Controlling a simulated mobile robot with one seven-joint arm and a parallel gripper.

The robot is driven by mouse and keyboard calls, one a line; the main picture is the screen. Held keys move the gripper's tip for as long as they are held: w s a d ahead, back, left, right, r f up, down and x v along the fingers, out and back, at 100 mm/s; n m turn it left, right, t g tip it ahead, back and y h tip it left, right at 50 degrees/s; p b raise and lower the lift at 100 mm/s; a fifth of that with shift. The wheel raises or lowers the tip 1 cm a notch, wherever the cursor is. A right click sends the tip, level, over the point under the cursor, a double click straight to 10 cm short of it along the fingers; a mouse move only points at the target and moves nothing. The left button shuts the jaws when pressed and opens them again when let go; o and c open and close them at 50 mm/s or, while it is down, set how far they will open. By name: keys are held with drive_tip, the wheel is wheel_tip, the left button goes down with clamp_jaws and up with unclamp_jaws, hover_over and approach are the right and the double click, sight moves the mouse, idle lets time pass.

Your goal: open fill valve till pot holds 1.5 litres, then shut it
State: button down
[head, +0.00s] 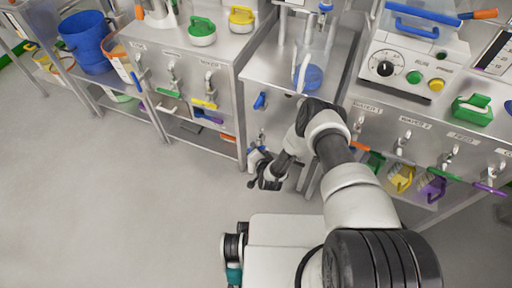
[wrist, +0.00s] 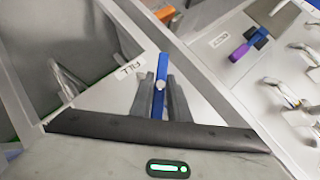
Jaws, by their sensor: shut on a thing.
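My gripper (wrist: 160,95) is shut on the blue lever of the fill valve (wrist: 159,83), with one dark finger on each side of it. A FILL label (wrist: 128,69) is on the steel panel beside the lever. In the head view my gripper (head: 264,174) is low at the front of the middle steel bench, and it mostly hides the lever there. A clear pot (head: 309,72) with blue at its bottom stands in the recess of that bench. Its level cannot be read from here.
Another blue handle (head: 260,101) is on the bench front above my gripper. A control box (head: 400,62) with a dial and buttons stands to the right. Blue bucket (head: 88,42) and several taps are to the left. The grey floor (head: 120,200) is clear.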

drive_tip(key=shift+w+a+r+n+g+h, duration=0.1)
drive_tip(key=shift+a+n+g+h, duration=0.15)
drive_tip(key=shift+n+g+h, duration=0.6)
drive_tip(key=shift+n+g+h+b, duration=0.25)
drive_tip(key=shift+n+h+b, duration=0.25)
drive_tip(key=shift+h, duration=0.55)
drive_tip(key=shift+f+n+g+h+b, duration=0.2)
drive_tip(key=shift+n+g+h+b, duration=0.15)
drive_tip(key=shift+h+b, duration=0.5)
drive_tip(key=shift+r+n+h+b, duration=0.1)
drive_tip(key=shift+n+h+b, duration=0.3)
drive_tip(key=shift+b, duration=0.3)
drive_tip(key=shift+d+g, duration=0.15)
drive_tip(key=shift+g, duration=0.1)
drive_tip(key=c, duration=1.8)
unclamp_jaws()
drive_tip(key=shift+o, duration=0.2)
drive_tip(key=p+v, duration=0.5)
drive_tip(key=v, duration=1.2)
drive_tip(key=shift+a, duration=0.2)
